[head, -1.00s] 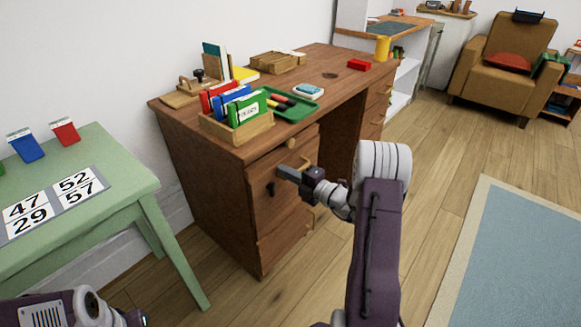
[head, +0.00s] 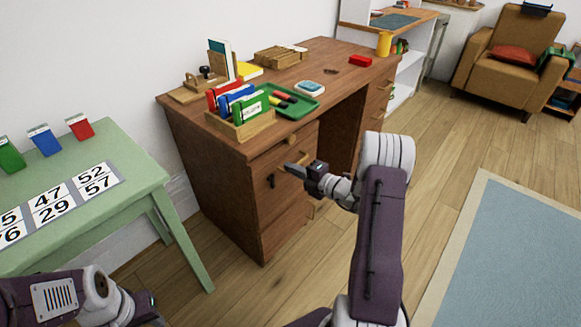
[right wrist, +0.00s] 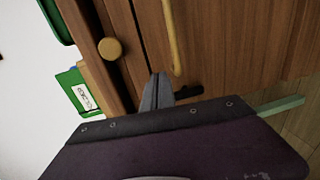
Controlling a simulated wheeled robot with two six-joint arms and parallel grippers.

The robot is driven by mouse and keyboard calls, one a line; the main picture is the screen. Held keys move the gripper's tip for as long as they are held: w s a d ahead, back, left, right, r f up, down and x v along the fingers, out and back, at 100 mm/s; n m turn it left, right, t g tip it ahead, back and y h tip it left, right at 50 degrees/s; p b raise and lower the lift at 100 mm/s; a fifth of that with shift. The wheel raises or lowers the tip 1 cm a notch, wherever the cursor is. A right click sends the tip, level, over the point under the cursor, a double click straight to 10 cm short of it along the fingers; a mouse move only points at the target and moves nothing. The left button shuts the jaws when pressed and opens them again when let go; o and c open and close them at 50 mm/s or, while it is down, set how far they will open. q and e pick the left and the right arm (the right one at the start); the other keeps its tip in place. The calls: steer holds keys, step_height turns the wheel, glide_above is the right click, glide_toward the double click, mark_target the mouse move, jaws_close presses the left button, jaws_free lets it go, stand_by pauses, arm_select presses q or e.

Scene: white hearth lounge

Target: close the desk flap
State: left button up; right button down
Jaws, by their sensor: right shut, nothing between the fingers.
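The desk flap (head: 283,190) is a brown wooden front panel on the desk's left pedestal, with a brass bar handle (head: 303,158) and a black key (head: 270,181). It looks upright and almost flush with the pedestal; any small gap is hard to tell. My right gripper (head: 288,168) is shut and empty, in front of the panel's upper part beside the handle. In the right wrist view, its fingertips (right wrist: 158,78) lie close to the flap (right wrist: 215,45), left of the bar handle (right wrist: 172,38); contact cannot be told. Only my left arm shows at the lower left, its fingers out of frame.
A round knob (right wrist: 110,48) sits on the strip above the flap. The desk top (head: 330,60) holds a wooden file box (head: 240,130) and a green tray (head: 297,108). A green table (head: 130,190) with number cards stands at left. Floor at right is clear up to the blue rug (head: 510,250).

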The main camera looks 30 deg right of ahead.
steer(key=f+p+v, duration=0.1)
steer(key=p+v, duration=0.2)
steer(key=v, duration=0.7)
steer(key=shift+s+d+f, duration=0.2)
steer(key=shift+s+f, duration=0.1)
steer(key=shift+s, duration=0.05)
